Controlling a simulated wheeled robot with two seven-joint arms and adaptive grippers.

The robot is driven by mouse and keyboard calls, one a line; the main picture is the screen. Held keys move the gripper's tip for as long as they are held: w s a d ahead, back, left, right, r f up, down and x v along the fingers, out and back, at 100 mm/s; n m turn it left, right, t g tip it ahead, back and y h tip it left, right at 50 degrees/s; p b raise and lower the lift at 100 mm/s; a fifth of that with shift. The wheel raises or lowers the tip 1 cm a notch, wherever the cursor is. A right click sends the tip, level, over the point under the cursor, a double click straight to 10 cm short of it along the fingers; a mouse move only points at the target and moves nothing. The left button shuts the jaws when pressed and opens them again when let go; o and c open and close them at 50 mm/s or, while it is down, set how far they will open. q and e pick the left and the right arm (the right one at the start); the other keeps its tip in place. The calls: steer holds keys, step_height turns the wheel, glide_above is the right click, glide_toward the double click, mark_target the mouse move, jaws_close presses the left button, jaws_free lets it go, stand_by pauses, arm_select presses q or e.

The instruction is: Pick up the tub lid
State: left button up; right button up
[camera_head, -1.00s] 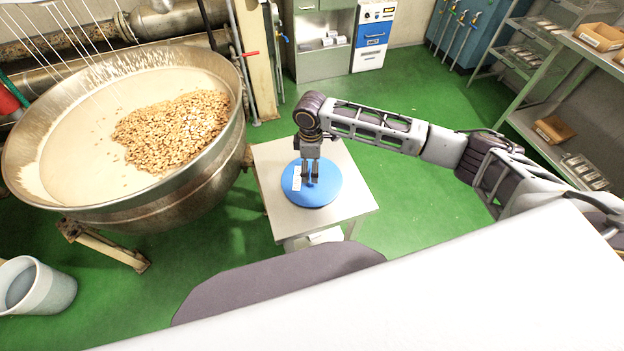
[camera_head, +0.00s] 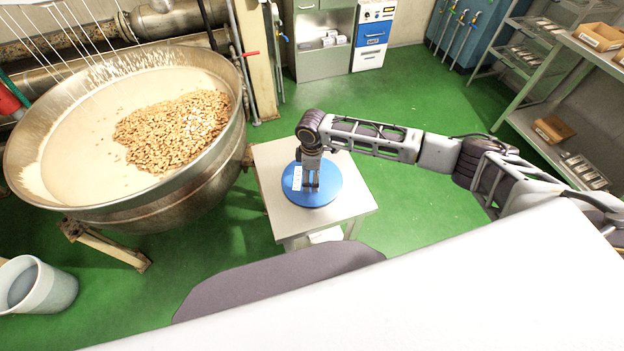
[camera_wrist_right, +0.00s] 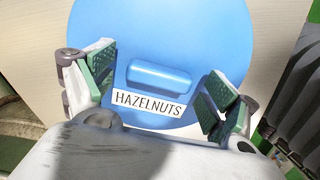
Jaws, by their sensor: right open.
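The tub lid (camera_head: 325,190) is a round blue disc lying flat on a small pale table (camera_head: 352,199). In the right wrist view the lid (camera_wrist_right: 160,35) has a raised blue bar handle (camera_wrist_right: 161,76) and a white label reading HAZELNUTS (camera_wrist_right: 149,104). My right gripper (camera_head: 311,188) is above the lid, pointing down. Its fingers (camera_wrist_right: 160,88) are open, one on each side of the handle, apart from it. Whether the fingertips touch the lid's top cannot be told. My left gripper is not in view.
A large steel kettle (camera_head: 190,185) with white mass and nuts (camera_head: 172,132) stands left of the table. A pale bucket (camera_head: 45,290) is at the lower left. Shelves (camera_head: 535,125) stand at the right. The green floor (camera_head: 425,225) between table and shelves is clear.

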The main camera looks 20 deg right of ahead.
steer(key=shift+c, duration=0.3)
steer(key=c, duration=1.1)
steer(key=shift+o, duration=0.2)
step_height(320, 180, up, 10)
steer(key=shift+b, duration=0.35)
